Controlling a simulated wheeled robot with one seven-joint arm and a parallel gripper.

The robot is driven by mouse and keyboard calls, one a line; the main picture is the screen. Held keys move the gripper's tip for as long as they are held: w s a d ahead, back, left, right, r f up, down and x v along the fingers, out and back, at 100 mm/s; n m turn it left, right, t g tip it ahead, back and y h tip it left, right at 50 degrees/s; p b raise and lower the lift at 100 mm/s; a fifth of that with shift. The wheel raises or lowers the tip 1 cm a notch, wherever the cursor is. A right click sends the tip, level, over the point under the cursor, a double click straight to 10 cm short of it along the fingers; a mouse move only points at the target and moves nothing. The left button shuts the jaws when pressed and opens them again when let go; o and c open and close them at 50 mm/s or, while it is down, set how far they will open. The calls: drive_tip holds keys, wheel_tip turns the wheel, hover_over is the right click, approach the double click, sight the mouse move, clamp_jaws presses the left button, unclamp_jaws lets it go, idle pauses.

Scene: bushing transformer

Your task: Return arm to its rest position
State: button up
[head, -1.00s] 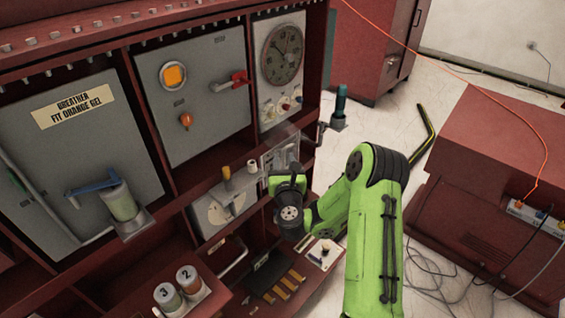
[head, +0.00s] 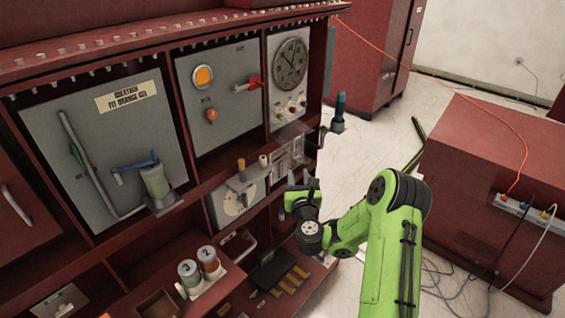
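My green arm (head: 385,250) reaches in from the bottom right of the head view and bends back toward the red cabinet. My gripper (head: 303,190) is at the arm's end, in front of the cabinet's lower right part.
The red cabinet (head: 185,48) fills the left, with grey panels, a breather (head: 157,184) and two numbered canisters (head: 198,268) on a shelf. A red box (head: 480,150) with cables stands close on the right. Pale floor (head: 360,150) lies between.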

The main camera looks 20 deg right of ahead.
drive_tip(key=s+a+r+n+y, duration=0.1)
drive_tip(key=a+r+n+y, duration=0.35)
drive_tip(key=a+n, duration=0.3)
drive_tip(key=a+r+n+y, duration=0.3)
drive_tip(key=a+n+y, duration=0.2)
drive_tip(key=a+n, duration=0.3)
drive_tip(key=s+a+r+n+g+y, duration=0.2)
drive_tip(key=s+a+n+g, duration=0.4)
drive_tip(key=n, duration=0.5)
drive_tip(key=s+d+n+g+h, duration=0.3)
drive_tip(key=s+n, duration=0.3)
drive_tip(key=s, duration=0.9)
drive_tip(key=s+d+n+g+h, duration=0.2)
drive_tip(key=s+d+n, duration=0.3)
drive_tip(key=s, duration=0.9)
drive_tip(key=shift+s+d+r+n+g+h, duration=0.2)
drive_tip(key=shift+s+r+n+g+h, duration=0.2)
drive_tip(key=shift+n+h, duration=0.4)
drive_tip(key=shift+r, duration=0.1)
